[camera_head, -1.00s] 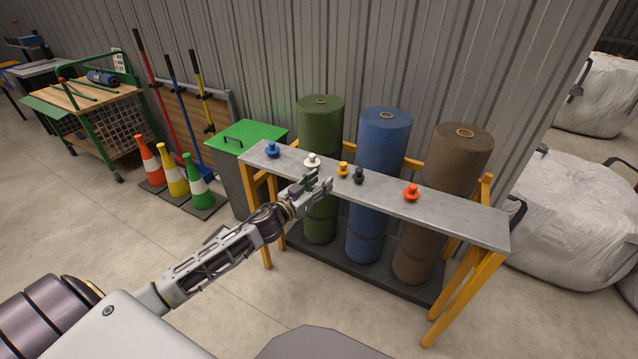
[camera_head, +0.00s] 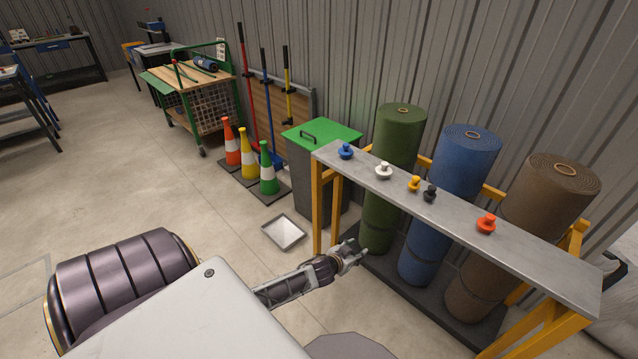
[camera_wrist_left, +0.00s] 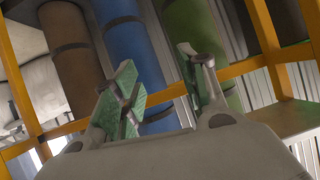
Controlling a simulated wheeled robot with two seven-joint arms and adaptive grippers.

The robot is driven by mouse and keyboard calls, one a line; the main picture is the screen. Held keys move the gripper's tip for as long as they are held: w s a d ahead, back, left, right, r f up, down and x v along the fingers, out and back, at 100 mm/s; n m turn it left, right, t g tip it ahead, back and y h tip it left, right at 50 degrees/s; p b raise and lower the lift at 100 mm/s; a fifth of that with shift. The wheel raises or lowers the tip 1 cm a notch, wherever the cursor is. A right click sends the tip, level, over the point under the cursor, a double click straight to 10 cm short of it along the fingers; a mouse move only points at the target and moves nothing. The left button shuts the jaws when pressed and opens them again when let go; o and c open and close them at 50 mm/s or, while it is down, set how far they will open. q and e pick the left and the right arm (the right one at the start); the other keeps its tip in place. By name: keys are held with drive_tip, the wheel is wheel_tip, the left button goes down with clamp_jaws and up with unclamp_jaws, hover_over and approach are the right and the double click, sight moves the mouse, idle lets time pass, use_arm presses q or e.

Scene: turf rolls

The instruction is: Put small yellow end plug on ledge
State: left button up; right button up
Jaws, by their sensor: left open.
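The small yellow end plug (camera_head: 414,184) stands on the grey ledge (camera_head: 530,248), between the white plug (camera_head: 383,170) and the black plug (camera_head: 430,193). My left gripper (camera_head: 356,250) is open and empty, in front of the rack and lower than the ledge. It is apart from the yellow plug. In the left wrist view its two green-padded fingers (camera_wrist_left: 160,95) are spread, with the rolls and a yellow rail behind them. The yellow plug does not show in that view. My right gripper is not in view.
A blue plug (camera_head: 345,151) and an orange-red plug (camera_head: 487,224) also stand on the ledge. Green (camera_head: 400,135), blue (camera_head: 467,160) and brown (camera_head: 548,195) turf rolls stand behind it. A green-lidded bin (camera_head: 321,134) is at its left end. Open floor lies left.

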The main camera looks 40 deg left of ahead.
use_arm(q)
drive_tip(key=s+d+f+g, duration=0.3)
drive_tip(key=s+f+g, duration=0.2)
drive_tip(key=s+f, duration=1)
drive_tip(key=s+d+f+m+g+h, duration=0.1)
drive_tip(key=s+d+f+g, duration=0.3)
drive_tip(key=s+d+f, duration=0.4)
drive_tip(key=s+f, duration=0.5)
drive_tip(key=s, duration=0.2)
drive_tip(key=shift+s+f+m+g, duration=0.2)
drive_tip(key=shift+f+m+g, duration=0.05)
drive_tip(key=shift+m+g, duration=0.15)
